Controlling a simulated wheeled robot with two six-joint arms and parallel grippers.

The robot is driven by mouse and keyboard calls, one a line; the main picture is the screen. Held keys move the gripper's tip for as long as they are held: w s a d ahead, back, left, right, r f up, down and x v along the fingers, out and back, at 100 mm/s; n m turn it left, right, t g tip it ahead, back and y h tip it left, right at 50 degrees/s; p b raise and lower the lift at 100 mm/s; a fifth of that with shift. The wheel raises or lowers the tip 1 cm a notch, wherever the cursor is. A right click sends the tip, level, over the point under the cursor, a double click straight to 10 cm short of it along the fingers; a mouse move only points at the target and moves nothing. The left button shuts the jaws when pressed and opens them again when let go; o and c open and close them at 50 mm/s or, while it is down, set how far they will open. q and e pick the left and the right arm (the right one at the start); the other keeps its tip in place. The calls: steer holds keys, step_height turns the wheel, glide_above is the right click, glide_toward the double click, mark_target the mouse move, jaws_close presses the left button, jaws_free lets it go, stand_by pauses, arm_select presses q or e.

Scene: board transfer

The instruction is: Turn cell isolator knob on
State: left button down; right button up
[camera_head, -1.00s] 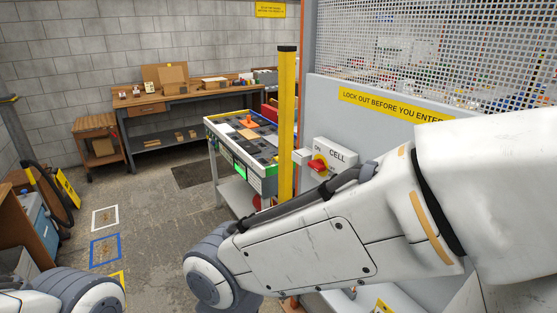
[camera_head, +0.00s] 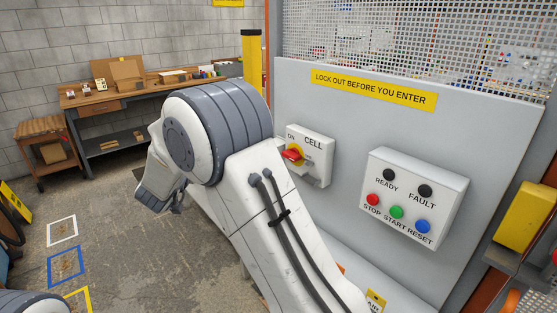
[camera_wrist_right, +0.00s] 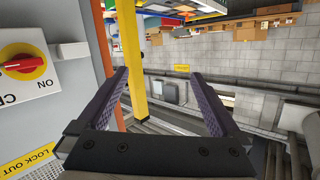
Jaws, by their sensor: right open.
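The cell isolator is a pale box (camera_head: 317,172) marked CELL on the grey panel, near the middle of the head view. Its red knob (camera_head: 292,154) sits on a yellow disc, its handle lying roughly sideways, with ON above and a small label to its right. The red knob (camera_wrist_right: 24,66) also shows at the left edge of the right wrist view, outside the fingers. My right gripper (camera_wrist_right: 162,72) is open and empty, pointing past the box. My left gripper is out of view; only part of that arm shows.
Right of the isolator is a button box (camera_head: 418,198) with READY, FAULT, STOP, START and RESET. A yellow sign (camera_head: 373,89) hangs above, under the mesh. A yellow post (camera_head: 252,62) stands beyond my right arm.

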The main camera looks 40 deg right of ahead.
steer(key=s+d+f+m+g+h, duration=0.1)
steer(key=s+d+m+g+h, duration=0.15)
steer(key=d, duration=0.35)
steer(key=s+d+f+m+g+h, duration=0.1)
steer(key=d+m+g+h, duration=0.2)
steer(key=d+h, duration=0.15)
steer(key=m+g+h, duration=0.2)
steer(key=g, duration=0.3)
glide_toward(288, 156)
steer(key=shift+m+g, duration=0.25)
steer(key=shift+g, duration=0.1)
steer(key=d+p, duration=0.1)
steer(key=d, duration=0.1)
steer(key=d+p, duration=0.1)
steer(key=d, duration=0.2)
steer(key=w+d, duration=0.1)
steer(key=d, duration=0.2)
steer(key=shift+d+r+p, duration=0.1)
steer(key=shift+p, duration=0.3)
steer(key=shift+w+d, duration=0.1)
steer(key=shift+d, duration=0.55)
steer(key=c, duration=1.3)
